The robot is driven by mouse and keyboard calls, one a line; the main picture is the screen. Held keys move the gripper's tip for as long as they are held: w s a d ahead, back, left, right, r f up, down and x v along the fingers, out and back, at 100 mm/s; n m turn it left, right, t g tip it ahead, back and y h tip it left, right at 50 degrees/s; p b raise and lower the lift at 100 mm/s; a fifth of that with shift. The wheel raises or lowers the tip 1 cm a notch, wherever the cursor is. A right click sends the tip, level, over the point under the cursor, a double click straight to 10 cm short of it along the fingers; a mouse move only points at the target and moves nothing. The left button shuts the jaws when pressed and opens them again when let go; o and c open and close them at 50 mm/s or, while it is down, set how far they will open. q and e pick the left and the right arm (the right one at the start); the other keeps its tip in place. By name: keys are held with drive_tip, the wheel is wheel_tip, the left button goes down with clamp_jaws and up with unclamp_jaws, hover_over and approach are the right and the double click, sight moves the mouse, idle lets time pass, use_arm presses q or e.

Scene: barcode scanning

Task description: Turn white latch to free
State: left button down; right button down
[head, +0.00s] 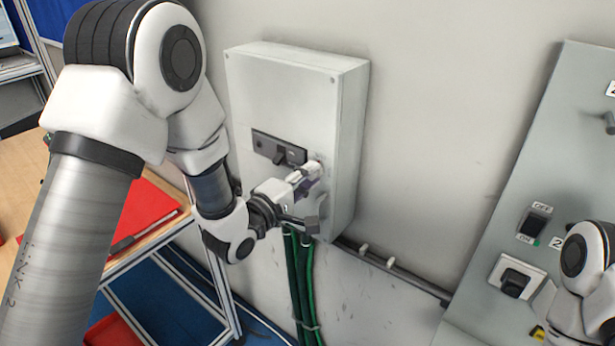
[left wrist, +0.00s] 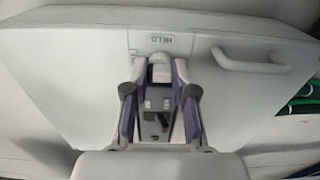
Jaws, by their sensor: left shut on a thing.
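A white latch (left wrist: 160,68) sits on the pale grey wall box (head: 285,90), below a small label (left wrist: 160,40) that appears upside down and seems to read HELD in the left wrist view. My left gripper (head: 312,173) reaches the lower right part of the box front. It is shut on the latch, with its purple-sided fingers on either side of it in the left wrist view (left wrist: 160,76). In the head view the gripper mostly covers the latch. My right arm shows at the lower right edge, but its gripper is out of frame.
A dark switch plate (head: 279,149) is on the box front. A white handle (left wrist: 250,64) shows in the left wrist view. Green cables (head: 300,280) hang below the box. A grey switch panel (head: 550,150) stands at right; a red folder (head: 145,215) lies at left.

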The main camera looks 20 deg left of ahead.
use_arm(q)
drive_tip(key=shift+r, duration=0.15)
drive_tip(key=c, duration=0.9)
unclamp_jaws()
drive_tip(key=shift+c, duration=0.2)
drive_tip(key=shift+w, duration=0.2)
drive_tip(key=v, duration=0.7)
drive_tip(key=shift+s, duration=0.25)
drive_tip(key=shift+f, duration=0.2)
